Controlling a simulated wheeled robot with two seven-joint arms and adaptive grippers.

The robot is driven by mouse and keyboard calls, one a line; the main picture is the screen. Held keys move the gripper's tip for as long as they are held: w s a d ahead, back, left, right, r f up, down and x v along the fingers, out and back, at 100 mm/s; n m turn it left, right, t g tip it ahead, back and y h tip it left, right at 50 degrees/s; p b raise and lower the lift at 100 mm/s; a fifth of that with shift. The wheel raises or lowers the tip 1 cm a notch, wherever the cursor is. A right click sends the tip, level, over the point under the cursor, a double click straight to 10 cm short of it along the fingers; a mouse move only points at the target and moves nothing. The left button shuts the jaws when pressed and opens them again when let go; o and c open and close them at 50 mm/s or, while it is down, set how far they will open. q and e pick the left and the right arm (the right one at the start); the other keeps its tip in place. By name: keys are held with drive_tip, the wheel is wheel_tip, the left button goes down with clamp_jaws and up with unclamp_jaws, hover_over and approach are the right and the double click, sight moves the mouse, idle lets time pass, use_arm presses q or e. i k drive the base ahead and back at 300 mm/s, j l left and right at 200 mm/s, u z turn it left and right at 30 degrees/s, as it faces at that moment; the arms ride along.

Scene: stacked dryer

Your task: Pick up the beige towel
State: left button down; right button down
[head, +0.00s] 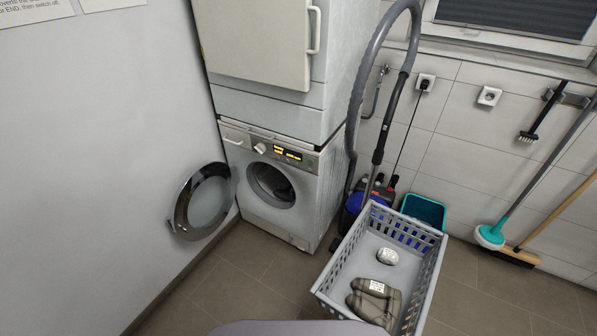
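A grey-beige folded or rolled item with a pale label (375,301) lies in the near part of the grey plastic basket (345,256). It is the closest match to a beige towel, but I cannot tell for sure that it is cloth. A smaller whitish item with dark print (387,256) lies farther back in the basket, apart from it. Neither of my grippers shows in the head view, so nothing is seen touching these things.
A washing machine (310,192) with its round door (203,202) swung open to the left stands under a dryer (280,110). A vacuum hose (358,85), a teal bucket (424,209) and brooms (489,236) are behind and right of the basket. Floor left of it is clear.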

sight(378, 303)
drive_tip(key=z, duration=1)
drive_tip(key=k+l, duration=0.05)
drive_tip(key=l, duration=0.05)
